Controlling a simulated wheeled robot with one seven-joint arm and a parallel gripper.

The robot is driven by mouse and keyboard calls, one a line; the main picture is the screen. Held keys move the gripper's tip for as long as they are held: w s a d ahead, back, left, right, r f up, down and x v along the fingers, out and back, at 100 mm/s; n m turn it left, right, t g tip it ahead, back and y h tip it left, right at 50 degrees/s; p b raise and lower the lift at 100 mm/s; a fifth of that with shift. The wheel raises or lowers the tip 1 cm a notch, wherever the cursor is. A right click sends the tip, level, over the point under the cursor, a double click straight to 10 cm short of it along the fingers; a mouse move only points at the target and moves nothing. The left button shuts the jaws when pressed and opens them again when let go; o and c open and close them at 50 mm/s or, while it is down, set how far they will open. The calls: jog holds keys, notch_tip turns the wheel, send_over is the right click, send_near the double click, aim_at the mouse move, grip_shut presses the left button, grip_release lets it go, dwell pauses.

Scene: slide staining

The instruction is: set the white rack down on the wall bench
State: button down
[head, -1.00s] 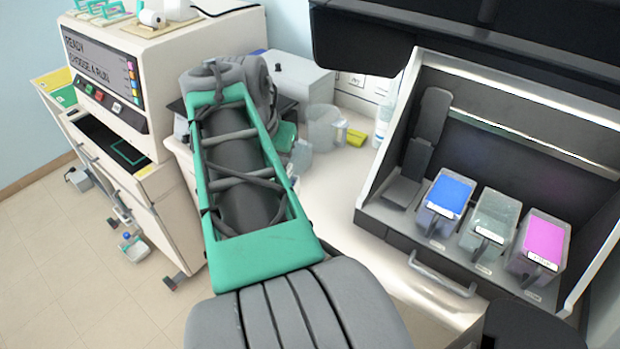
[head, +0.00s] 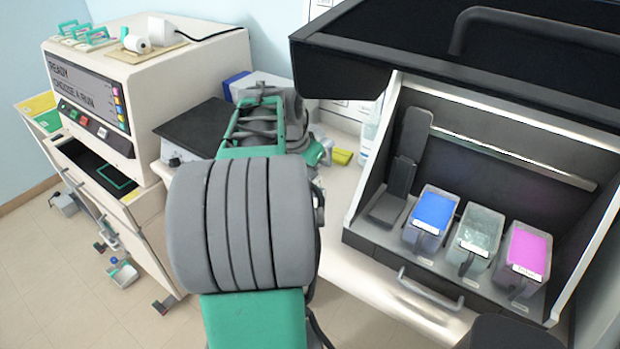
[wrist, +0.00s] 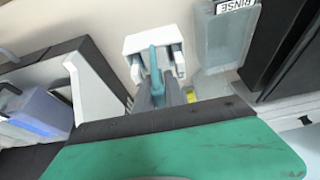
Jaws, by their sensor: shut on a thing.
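The white rack (wrist: 137,43) shows at the top middle of the wrist view, with a teal upright handle (wrist: 155,68). My gripper (wrist: 161,92) is shut on that handle, its grey fingers on either side. The rack is over a pale surface; I cannot tell whether it touches it. In the head view my own arm hides the rack and fingertips. The wall bench (head: 338,190) is the pale counter running along the wall, left of and in front of the dark hood.
A rinse container (wrist: 225,42) stands beside the rack in the wrist view. A yellow item (head: 342,156) and a clear bottle (head: 371,135) are at the bench's back. The hood holds blue (head: 433,210), clear and magenta baths. A dark-topped device (head: 195,125) stands left of my arm.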

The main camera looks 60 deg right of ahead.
jog(key=x, duration=0.6)
jog(key=shift+w+p, duration=0.4)
jog(key=shift+w, duration=0.05)
jog(key=shift+f, duration=0.25)
jog(key=c, duration=1.4)
grip_release()
jog(key=shift+r, duration=0.1)
